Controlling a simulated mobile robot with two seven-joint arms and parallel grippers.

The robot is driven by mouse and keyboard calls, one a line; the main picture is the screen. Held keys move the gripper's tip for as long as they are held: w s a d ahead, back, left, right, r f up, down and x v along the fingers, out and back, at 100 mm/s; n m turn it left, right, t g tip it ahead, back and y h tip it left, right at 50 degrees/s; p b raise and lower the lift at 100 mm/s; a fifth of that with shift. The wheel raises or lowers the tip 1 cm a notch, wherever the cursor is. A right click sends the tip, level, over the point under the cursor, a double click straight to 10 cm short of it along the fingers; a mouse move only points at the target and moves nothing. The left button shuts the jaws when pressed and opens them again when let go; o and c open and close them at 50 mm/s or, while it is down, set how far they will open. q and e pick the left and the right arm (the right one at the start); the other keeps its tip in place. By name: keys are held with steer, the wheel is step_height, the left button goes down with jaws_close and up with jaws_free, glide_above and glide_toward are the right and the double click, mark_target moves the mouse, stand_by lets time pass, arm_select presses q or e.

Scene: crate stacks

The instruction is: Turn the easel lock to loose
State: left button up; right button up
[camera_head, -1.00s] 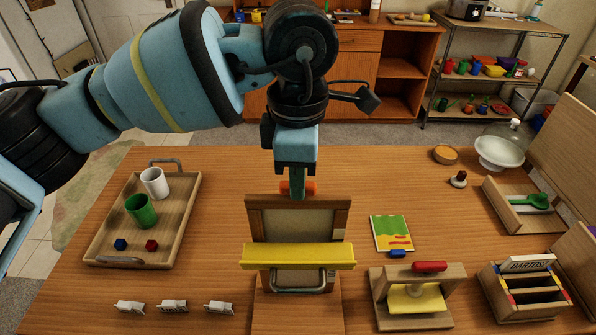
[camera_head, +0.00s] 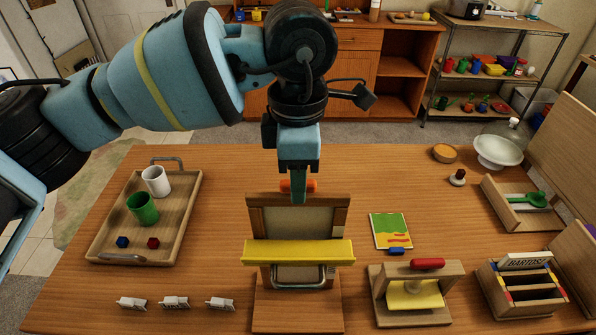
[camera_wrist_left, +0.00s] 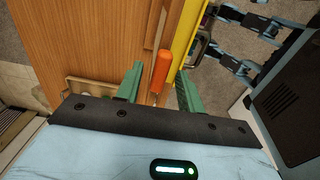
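The wooden easel (camera_head: 340,220) stands at the middle of the table with a yellow bar (camera_head: 298,252) across its front. Its orange lock handle (camera_head: 284,186) shows just behind the top edge, partly covered by my left gripper (camera_head: 298,194). In the left wrist view the orange handle (camera_wrist_left: 161,70) stands between the two green fingers of my left gripper (camera_wrist_left: 159,78). The fingers are apart, with a visible gap on each side of the handle. I cannot tell the lock's setting. My right gripper does not show in the head view.
A tray (camera_head: 185,215) with two mugs and two small cubes lies left. Name cards (camera_head: 174,302) stand at the front left. A painted card (camera_head: 391,228), a press-like wooden stand (camera_head: 380,300) and a divided box (camera_head: 497,300) are right.

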arm_select(q)
steer(key=shift+r, duration=3.95)
